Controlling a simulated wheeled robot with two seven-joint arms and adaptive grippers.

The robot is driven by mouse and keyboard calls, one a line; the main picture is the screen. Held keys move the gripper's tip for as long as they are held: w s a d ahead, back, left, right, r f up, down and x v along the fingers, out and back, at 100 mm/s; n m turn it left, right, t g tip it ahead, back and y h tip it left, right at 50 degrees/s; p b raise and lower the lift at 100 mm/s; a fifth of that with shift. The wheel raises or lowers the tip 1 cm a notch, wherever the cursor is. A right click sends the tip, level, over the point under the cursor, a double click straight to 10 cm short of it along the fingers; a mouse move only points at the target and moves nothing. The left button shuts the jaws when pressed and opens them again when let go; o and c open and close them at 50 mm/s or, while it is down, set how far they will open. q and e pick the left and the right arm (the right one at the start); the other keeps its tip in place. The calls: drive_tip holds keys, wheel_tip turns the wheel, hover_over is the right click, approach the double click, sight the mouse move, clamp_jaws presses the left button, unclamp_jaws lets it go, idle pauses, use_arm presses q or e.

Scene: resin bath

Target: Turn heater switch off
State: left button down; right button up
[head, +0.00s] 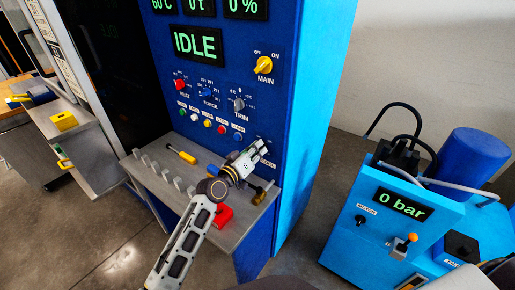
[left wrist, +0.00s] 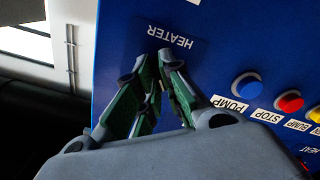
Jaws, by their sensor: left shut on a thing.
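The white HEATER label (left wrist: 170,37) shows upside down on the blue panel in the left wrist view. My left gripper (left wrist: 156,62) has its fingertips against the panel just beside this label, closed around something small. The heater switch itself is hidden between the fingers, so its position cannot be read. In the head view my left gripper (head: 262,148) reaches the lower right of the blue machine panel (head: 285,110). My right gripper is not in view.
Coloured push buttons, including a red one (left wrist: 290,102) and a blue one (left wrist: 247,86), sit close beside the gripper. A grey shelf (head: 160,190) below holds a yellow-handled tool (head: 182,154) and a red block (head: 219,217). A blue pump unit (head: 385,225) stands at right.

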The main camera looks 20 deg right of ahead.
use_arm(q)
drive_tip(key=shift+r+n, duration=0.15)
drive_tip(key=shift+n, duration=0.95)
drive_tip(key=c, duration=1.6)
unclamp_jaws()
drive_tip(key=shift+o, duration=0.2)
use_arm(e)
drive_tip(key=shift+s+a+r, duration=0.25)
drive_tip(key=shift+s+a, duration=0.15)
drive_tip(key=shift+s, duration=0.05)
use_arm(q)
drive_tip(key=v, duration=1.1)
drive_tip(key=shift+s+a, duration=0.25)
drive_tip(key=shift+a, duration=0.1)
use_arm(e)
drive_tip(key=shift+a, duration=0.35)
